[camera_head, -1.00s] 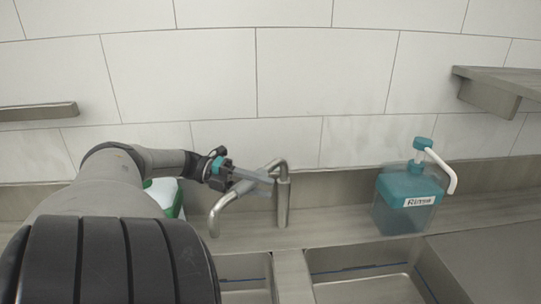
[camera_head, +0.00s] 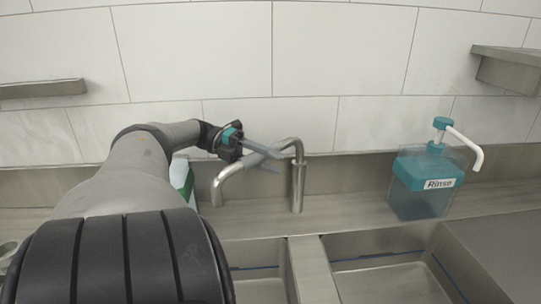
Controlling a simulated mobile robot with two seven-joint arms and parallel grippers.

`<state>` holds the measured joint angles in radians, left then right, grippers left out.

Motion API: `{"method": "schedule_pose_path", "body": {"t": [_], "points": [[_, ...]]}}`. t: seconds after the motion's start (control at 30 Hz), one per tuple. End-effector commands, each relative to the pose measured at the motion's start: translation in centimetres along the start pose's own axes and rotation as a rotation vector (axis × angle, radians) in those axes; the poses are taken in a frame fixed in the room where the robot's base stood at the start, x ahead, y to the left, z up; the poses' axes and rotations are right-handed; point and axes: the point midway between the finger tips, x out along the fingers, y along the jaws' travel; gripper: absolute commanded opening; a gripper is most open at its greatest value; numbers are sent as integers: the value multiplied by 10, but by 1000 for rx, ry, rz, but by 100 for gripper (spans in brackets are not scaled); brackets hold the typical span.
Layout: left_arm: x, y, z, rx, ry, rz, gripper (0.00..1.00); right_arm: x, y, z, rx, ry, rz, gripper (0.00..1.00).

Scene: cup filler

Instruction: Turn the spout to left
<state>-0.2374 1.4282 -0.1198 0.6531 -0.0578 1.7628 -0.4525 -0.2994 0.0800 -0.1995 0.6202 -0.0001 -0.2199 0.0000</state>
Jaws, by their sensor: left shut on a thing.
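The metal spout (camera_head: 231,174) is the curved arm of the faucet, whose upright post (camera_head: 298,187) stands on the ledge behind the sink. The spout runs left from the top of the post and bends down at its tip, over the left basin side. My left gripper (camera_head: 266,158) reaches in from the left and is shut on the spout, along its upper stretch. The fingers cover part of the spout there. My right gripper does not show.
A teal bottle labelled "Rinse" (camera_head: 427,184) with a white pump nozzle stands right of the faucet. A green and white container (camera_head: 186,180) is partly hidden behind my left arm. Two sink basins lie in front, parted by a divider (camera_head: 317,270). A shelf (camera_head: 510,68) juts out upper right.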

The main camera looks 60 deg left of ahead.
Motion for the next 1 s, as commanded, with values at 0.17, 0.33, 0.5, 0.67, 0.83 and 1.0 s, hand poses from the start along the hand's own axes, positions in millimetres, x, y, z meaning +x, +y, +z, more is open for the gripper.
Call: {"method": "schedule_pose_path", "body": {"t": [0.17,0.33,0.5,0.67,0.83,1.0], "points": [[-1,-1,0,2,2,0,0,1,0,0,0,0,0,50],[-1,-1,0,2,2,1,0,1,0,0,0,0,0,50],[-1,-1,1,3,1,1,42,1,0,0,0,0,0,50],[-1,-1,1,2,1,1,60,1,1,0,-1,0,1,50],[-1,0,0,2,1,0,69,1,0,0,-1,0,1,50],[-1,-1,0,1,2,0,69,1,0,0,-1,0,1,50]]}}
